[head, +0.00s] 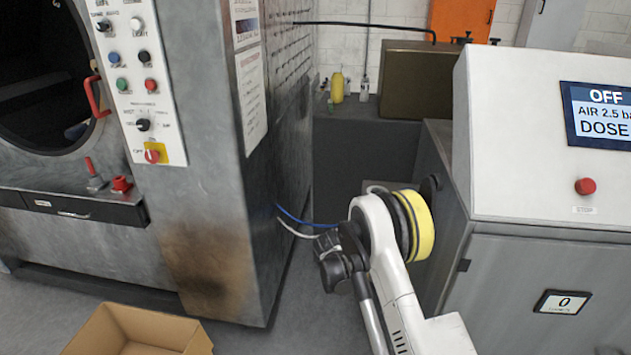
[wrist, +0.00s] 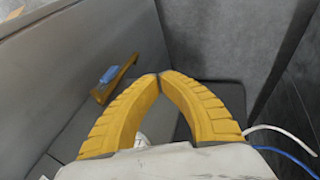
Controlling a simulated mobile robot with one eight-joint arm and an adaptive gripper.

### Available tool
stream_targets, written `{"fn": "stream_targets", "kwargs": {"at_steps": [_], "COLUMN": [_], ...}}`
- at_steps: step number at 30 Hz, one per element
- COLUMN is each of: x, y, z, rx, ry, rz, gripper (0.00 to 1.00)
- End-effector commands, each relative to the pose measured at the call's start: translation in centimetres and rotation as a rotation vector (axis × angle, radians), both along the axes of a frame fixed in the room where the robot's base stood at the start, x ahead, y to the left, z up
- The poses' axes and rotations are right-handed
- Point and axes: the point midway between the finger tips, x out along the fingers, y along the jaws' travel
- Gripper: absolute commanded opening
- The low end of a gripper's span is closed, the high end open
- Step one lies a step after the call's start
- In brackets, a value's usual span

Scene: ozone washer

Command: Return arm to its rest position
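My arm reaches up in the head view into the gap between the washer (head: 215,200) and the white control cabinet (head: 550,180). My gripper's fingers cannot be made out in the head view. In the wrist view my gripper (wrist: 159,76) has two yellow ribbed fingers whose tips meet. Nothing shows held between the tips. A little of something white shows behind the base of the fingers; I cannot tell what it is.
White and blue hoses (head: 305,220) run from the washer beside my arm. A brown wooden piece with a blue part (wrist: 117,78) lies beyond my fingers. A cardboard box (head: 140,325) stands on the floor at front left. A yellow bottle (head: 338,86) stands at the back.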

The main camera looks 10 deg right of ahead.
Motion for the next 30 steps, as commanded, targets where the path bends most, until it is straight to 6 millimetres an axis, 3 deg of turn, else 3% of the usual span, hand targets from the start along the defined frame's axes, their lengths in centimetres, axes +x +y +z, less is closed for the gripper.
{"fn": "stream_targets", "kwargs": {"at_steps": [2, 5, 8, 14, 21, 27, 30], "x": [0.0, -0.1, -0.8, -4.3, -11.5, -18.9, -22.7], "y": [0.0, 0.2, 0.5, 1.2, 2.0, 2.8, 3.3], "z": [1.3, 4.7, 9.8, 20.1, 29.3, 34.0, 35.2], "rx": [0.006, 0.027, 0.059, 0.129, 0.203, 0.255, 0.280], "ry": [-0.002, -0.010, -0.025, -0.064, -0.125, -0.186, -0.218], "rz": [0.006, 0.030, 0.065, 0.145, 0.234, 0.302, 0.334], "gripper": [0.00, 0.00, 0.00, 0.00, 0.00, 0.00, 0.00]}}
